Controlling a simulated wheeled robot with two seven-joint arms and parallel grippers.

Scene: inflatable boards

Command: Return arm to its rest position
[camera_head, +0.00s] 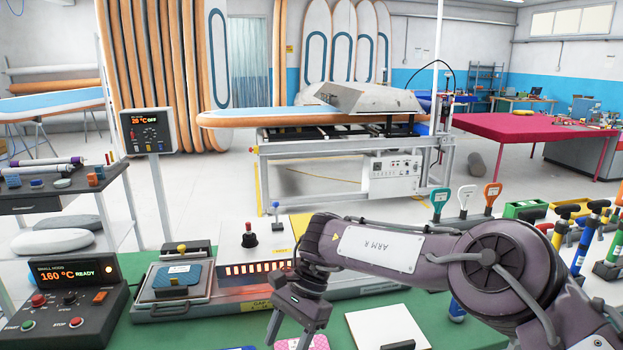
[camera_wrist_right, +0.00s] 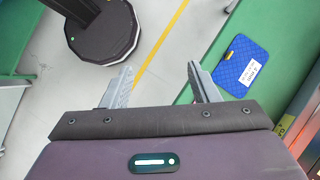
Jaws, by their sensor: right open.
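My right arm (camera_head: 400,250), marked "ARM R", reaches in from the right over the green table (camera_head: 140,338). Its gripper (camera_head: 290,332) hangs downward in front of the heated press, near the table's front edge. The right wrist view shows this gripper (camera_wrist_right: 160,72) open, with its two grey fingers apart and nothing between them. Beyond the fingers are grey floor, a yellow floor line and the green table edge. My left gripper is not in view.
A blue pad (camera_wrist_right: 241,66) with a white label lies on the green table. A white board (camera_head: 388,328) and a pink dotted piece (camera_head: 318,343) lie near the gripper. A control box (camera_head: 68,300) stands at left. Several hand tools (camera_head: 465,198) stand behind the arm.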

